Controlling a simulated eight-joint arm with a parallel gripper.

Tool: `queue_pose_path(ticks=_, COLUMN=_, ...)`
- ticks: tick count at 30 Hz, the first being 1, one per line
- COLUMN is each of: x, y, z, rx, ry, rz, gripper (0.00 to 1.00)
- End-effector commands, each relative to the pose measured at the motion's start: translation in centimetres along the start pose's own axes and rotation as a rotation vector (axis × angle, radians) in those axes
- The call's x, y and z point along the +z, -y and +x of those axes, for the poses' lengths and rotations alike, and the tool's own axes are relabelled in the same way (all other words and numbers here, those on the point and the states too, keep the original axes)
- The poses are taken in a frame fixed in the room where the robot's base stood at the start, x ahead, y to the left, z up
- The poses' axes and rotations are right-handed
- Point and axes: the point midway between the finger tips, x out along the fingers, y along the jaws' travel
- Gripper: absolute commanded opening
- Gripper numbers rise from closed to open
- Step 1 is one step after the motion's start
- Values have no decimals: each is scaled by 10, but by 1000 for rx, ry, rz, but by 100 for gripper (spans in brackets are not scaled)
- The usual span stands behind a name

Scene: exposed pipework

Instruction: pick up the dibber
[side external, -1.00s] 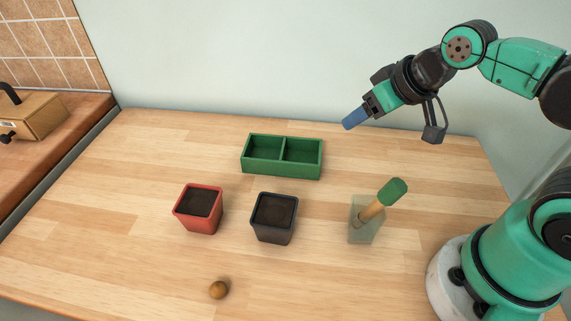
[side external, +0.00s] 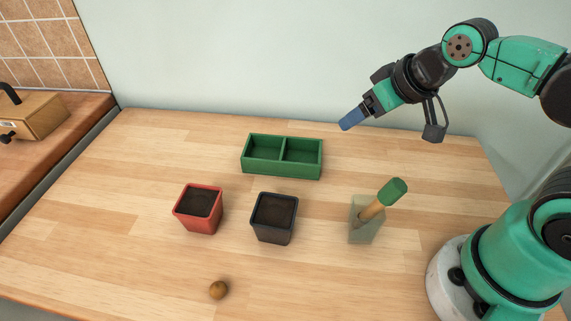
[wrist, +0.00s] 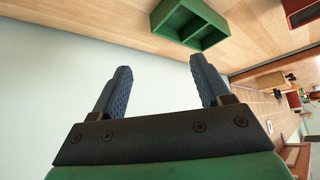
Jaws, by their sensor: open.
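The dibber (side external: 393,192) has a green handle end and a light wooden shaft. It leans, tilted to the upper right, in a translucent holder (side external: 362,228) on the right part of the table in the side external view; its lower end is inside the holder. My gripper (side external: 345,124) is above the back of the table, higher than the dibber and behind it. In the wrist view my gripper (wrist: 160,85) shows two blue fingers spread apart with nothing between them. The dibber does not show in the wrist view.
A green two-compartment tray (side external: 262,168) stands at the back middle, and also shows in the wrist view (wrist: 212,34). A red pot (side external: 198,219) and a black pot (side external: 273,233), both soil-filled, stand left of the holder. A small brown ball (side external: 218,290) lies near the front.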

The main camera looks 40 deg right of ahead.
Motion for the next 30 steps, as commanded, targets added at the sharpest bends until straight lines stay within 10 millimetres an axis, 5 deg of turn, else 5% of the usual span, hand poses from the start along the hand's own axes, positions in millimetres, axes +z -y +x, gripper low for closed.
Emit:
queue_pose_path(ticks=9, x=-35, y=0, z=-50, rx=-1, ry=1, rz=-3, gripper=70)
queue_pose_path(ticks=15, x=18, y=37, z=-75, rx=-129, ry=306, rz=-646, gripper=70)
queue_pose_path(ticks=21, x=55, y=44, z=-106, rx=-269, ry=515, rz=-1118, gripper=70)
queue_pose_path(ticks=30, x=80, y=44, z=-66, rx=-260, ry=505, rz=-1092, gripper=70)
